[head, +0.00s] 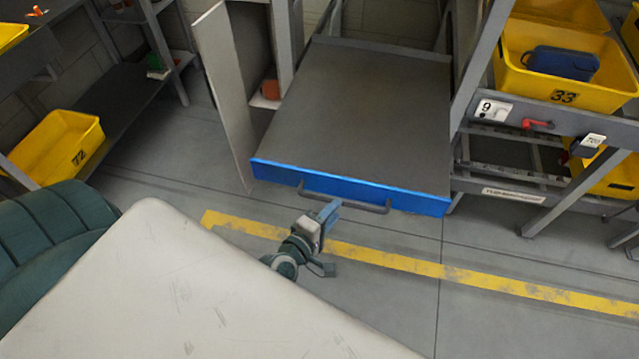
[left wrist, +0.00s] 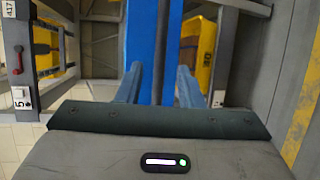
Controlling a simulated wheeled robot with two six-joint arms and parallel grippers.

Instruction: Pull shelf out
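The shelf (head: 370,105) is a wide dark grey board in the head view, with a bright blue front edge (head: 280,174) and a grey bar handle (head: 372,207) on that edge. My left gripper (head: 331,212) is at the handle's left-middle part, overlapping it in the picture. In the left wrist view, the two blue-grey fingers (left wrist: 158,88) stand apart, with the blue front edge (left wrist: 142,40) running upright beyond and between them. I cannot tell whether the fingers touch the handle. My right gripper is in neither view.
A grey upright panel (head: 222,90) stands left of the shelf. A rack on the right holds a yellow bin (head: 515,85) with a blue item. Another yellow bin (head: 60,140) is at the left. Grey floor with a yellow stripe (head: 400,262) lies clear before the shelf.

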